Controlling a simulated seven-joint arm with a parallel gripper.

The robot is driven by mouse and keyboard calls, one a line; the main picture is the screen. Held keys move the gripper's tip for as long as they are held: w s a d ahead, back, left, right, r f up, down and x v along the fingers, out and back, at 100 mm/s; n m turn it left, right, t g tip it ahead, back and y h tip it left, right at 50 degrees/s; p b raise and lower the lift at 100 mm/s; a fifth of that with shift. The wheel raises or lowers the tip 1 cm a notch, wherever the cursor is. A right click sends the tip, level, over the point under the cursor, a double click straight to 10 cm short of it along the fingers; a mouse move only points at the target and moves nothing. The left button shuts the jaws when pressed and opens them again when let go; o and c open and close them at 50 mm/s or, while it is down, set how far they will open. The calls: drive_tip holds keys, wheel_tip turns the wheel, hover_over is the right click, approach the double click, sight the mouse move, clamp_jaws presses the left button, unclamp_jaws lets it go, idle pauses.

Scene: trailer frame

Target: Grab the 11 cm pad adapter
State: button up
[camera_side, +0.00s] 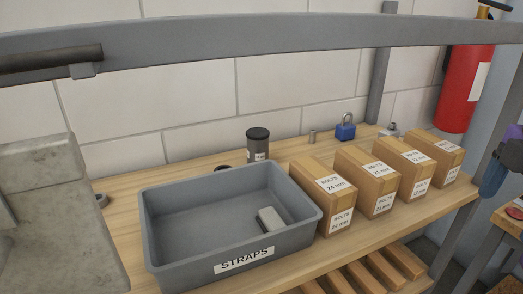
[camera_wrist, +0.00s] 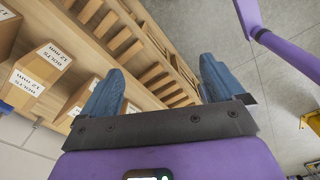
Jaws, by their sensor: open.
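I cannot tell for sure which thing is the 11 cm pad adapter; no label naming it is readable.
A grey bin (camera_side: 166,259) marked STRAPS holds a pale block (camera_side: 270,219). Several bolt boxes (camera_side: 322,197) stand right of it. Behind are a black-lidded jar (camera_side: 258,144) and a blue padlock (camera_side: 345,130). A grey beam (camera_side: 250,45) crosses above. A fire extinguisher (camera_side: 463,85) hangs right.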

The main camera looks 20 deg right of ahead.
drive_tip(key=w+a+r+n+t+h, duration=0.1)
drive_tip(key=w+a+n+t, duration=0.3)
drive_tip(key=w+a+n, duration=0.6)
drive_tip(key=w+a+r+n+t+h, duration=0.1)
drive_tip(key=w+a+n+t+h, duration=0.25)
drive_tip(key=w, duration=1.05)
drive_tip(key=w+a+r+n+t+y, duration=0.1)
drive_tip(key=w+a+n+t, duration=0.45)
drive_tip(key=w+a, duration=0.45)
drive_tip(key=n, duration=0.1)
approach(258, 137)
drive_tip(key=shift+h, duration=0.35)
drive_tip(key=x, duration=0.7)
drive_tip(key=shift+w+a+f, duration=0.1)
drive_tip(key=shift+w+f, duration=0.1)
drive_tip(key=shift+w, duration=0.15)
drive_tip(key=shift+x, duration=2.85)
drive_tip(key=shift+s+f, duration=0.1)
drive_tip(key=shift+f, duration=0.1)
